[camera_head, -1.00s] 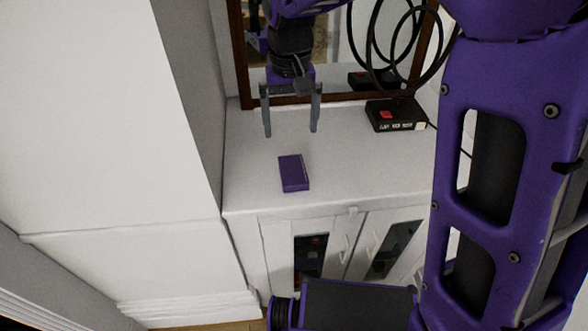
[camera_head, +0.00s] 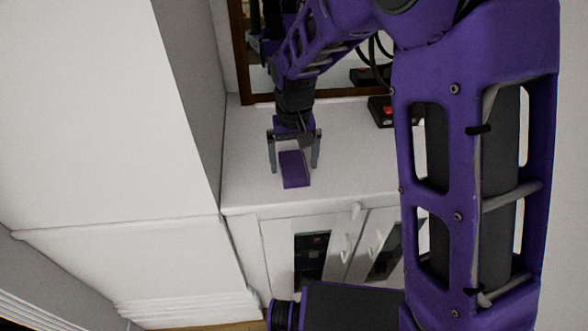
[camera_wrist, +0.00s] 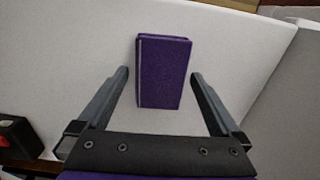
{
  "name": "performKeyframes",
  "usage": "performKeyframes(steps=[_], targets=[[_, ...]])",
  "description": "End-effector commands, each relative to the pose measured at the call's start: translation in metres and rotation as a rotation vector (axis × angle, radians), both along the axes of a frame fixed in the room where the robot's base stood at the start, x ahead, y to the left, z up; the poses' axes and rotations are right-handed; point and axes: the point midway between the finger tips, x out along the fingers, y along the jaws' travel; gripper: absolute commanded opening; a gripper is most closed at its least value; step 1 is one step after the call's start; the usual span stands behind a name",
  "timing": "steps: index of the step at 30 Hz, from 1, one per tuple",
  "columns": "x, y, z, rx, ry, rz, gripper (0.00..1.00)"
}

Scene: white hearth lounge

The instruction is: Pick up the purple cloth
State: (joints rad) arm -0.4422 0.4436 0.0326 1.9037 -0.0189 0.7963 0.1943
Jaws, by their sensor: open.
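The purple cloth (camera_head: 294,170) is a small, flat, box-like folded piece lying on the white cabinet top. It also shows in the wrist view (camera_wrist: 163,72), ahead of and between the lines of the two fingers. My gripper (camera_head: 294,170) is open, its fingers pointing down on either side of the cloth in the head view. In the wrist view my gripper (camera_wrist: 160,75) shows a clear gap between each finger and the cloth. Nothing is held. The exact height of the fingertips above the cabinet top cannot be told.
The white cabinet (camera_head: 245,180) has glass-paned doors below. A tall white block (camera_head: 100,120) stands to the left. A dark-framed mirror (camera_head: 239,60) rises behind. A black box with a red part (camera_head: 380,112) sits at the back right, partly hidden by my arm. Cabinet top around the cloth is clear.

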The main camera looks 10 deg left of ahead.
Motion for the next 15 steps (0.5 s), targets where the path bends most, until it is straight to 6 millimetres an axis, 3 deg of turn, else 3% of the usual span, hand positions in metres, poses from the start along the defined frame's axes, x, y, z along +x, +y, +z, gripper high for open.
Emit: performKeyframes(steps=[5, 6, 15], targets=[[0.0003, 0.0001, 0.0000, 0.001, -0.002, 0.000, 1.00], [0.0004, 0.0001, 0.0001, 0.001, -0.002, 0.000, 0.96], [0.0005, 0.0002, 0.0003, 0.001, -0.002, 0.000, 0.42]])
